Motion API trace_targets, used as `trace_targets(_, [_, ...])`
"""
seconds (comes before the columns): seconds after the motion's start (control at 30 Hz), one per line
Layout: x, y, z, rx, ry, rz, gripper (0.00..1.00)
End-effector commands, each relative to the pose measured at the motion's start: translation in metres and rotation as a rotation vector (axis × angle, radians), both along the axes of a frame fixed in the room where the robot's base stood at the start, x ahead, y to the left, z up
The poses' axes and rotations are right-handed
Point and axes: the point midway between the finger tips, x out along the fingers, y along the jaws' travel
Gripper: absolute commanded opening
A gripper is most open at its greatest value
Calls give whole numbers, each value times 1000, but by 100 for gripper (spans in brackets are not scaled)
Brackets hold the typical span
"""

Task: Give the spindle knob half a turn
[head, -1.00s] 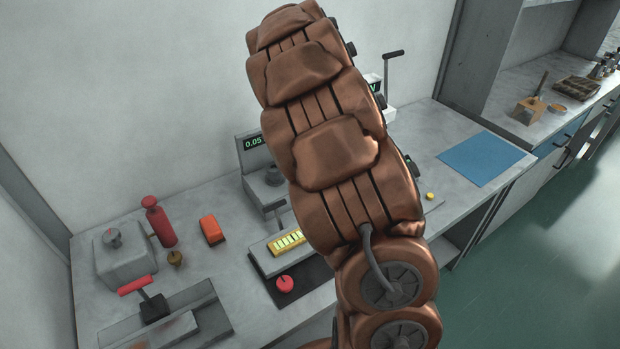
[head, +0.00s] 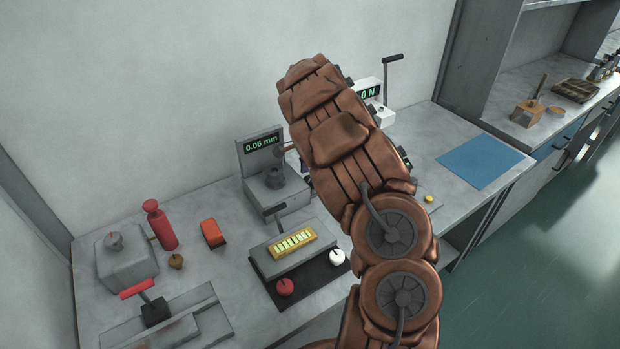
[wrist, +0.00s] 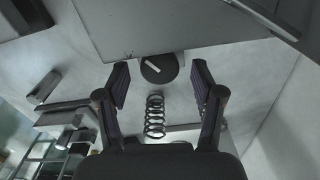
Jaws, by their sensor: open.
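A dark round knob (wrist: 160,70) with a white pointer mark shows in the wrist view at the lower edge of a grey panel; it looks like the spindle knob. My gripper (wrist: 159,80) is open, with one finger on each side of the knob in the picture and nothing between the pads. I cannot tell how far the fingertips are from the knob. In the head view my arm hides the gripper. A grey gauge (head: 262,160) reading 0.05 mm stands left of my arm, with a dark round part on top.
A coil spring (wrist: 155,117) shows between the fingers in the wrist view. On the bench are a yellow level (head: 292,243), a red knob (head: 285,286), a white knob (head: 337,257), a red bottle (head: 160,225) and an orange block (head: 212,233). A blue mat (head: 480,160) lies right.

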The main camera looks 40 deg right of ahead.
Motion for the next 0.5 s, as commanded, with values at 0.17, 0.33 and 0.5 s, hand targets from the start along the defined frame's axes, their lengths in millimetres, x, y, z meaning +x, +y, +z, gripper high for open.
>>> trace_targets(0.17, [-1,0,-17,2,4,0,67])
trace_targets(0.33, [0,0,-23,1,1,1,67])
trace_targets(0.5, [0,0,-23,0,0,1,67])
